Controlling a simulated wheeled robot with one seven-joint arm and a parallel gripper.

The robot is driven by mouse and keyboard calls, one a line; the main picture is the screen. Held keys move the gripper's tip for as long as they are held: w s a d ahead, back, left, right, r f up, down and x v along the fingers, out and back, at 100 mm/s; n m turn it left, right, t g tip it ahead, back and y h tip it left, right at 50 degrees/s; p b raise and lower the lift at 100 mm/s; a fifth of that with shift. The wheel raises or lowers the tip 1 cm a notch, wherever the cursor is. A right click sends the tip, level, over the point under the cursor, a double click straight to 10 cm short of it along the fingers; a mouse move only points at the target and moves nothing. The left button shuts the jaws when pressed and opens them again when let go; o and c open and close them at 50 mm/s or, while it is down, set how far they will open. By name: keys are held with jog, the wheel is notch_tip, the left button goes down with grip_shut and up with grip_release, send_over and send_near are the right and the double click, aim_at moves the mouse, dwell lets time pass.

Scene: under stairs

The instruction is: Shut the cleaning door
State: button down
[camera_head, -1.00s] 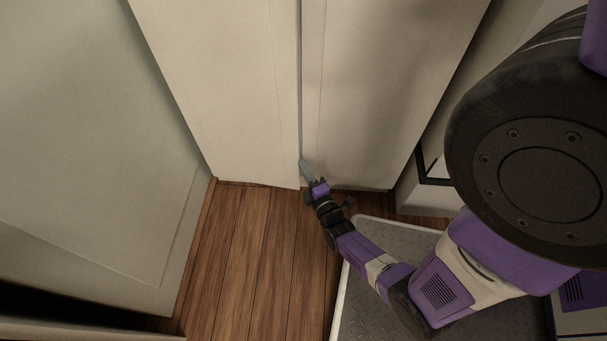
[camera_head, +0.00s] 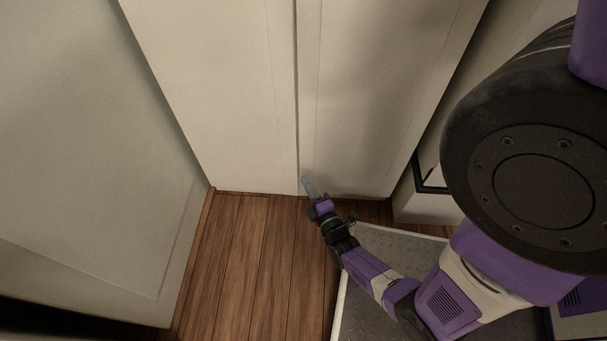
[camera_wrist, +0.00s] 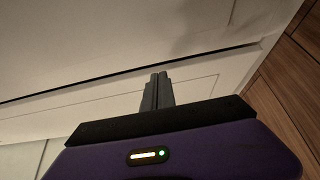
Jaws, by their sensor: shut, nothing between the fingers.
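Two tall cream door panels stand side by side, a left panel (camera_head: 220,90) and a right panel (camera_head: 370,90), with a thin dark seam between them. They look nearly flush with each other. No label shows which one is the cleaning door. My gripper (camera_head: 309,186) is shut and empty, low down by the seam, with its grey fingertips at the bottom of the right panel. In the wrist view the closed fingers (camera_wrist: 157,90) point at the cream panel face, just below the dark seam line. I cannot tell whether the fingertips touch it.
Wooden floor (camera_head: 255,265) lies open in front of the panels. A large pale panel (camera_head: 90,150) stands on the left. A low white unit with a black frame (camera_head: 428,205) is at the right, close to my arm.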

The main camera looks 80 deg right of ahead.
jog(key=shift+p+v, duration=0.3)
jog(key=shift+v, duration=1.75)
jog(key=w+a+r+m+t+h+p, duration=0.15)
jog(key=w+r+p, duration=0.35)
jog(key=r+p, duration=0.8)
jog(key=w+a+r+m+h+p, duration=0.1)
jog(key=w+a+r+m+p, duration=0.35)
jog(key=r, duration=1.45)
jog(key=w+d+r+m+t+h+p, duration=0.15)
jog(key=w+r+p, duration=0.35)
jog(key=r+p, duration=0.95)
jog(key=a+r+m+g+h+p, duration=0.15)
jog(key=r+m+g+p, duration=0.45)
jog(key=r, duration=0.7)
jog(key=a+r+m+g+p, duration=0.3)
jog(key=r+m+p, duration=0.5)
jog(key=r, duration=0.5)
jog(key=d+f+m+g+y+p, duration=0.1)
jog(key=d+f+m+g, duration=0.1)
jog(key=d, duration=1.1)
jog(key=shift+s+d+f+m+g+y+p, duration=0.25)
jog(key=shift+m+g+y+p, duration=0.15)
jog(key=shift+g, duration=0.2)
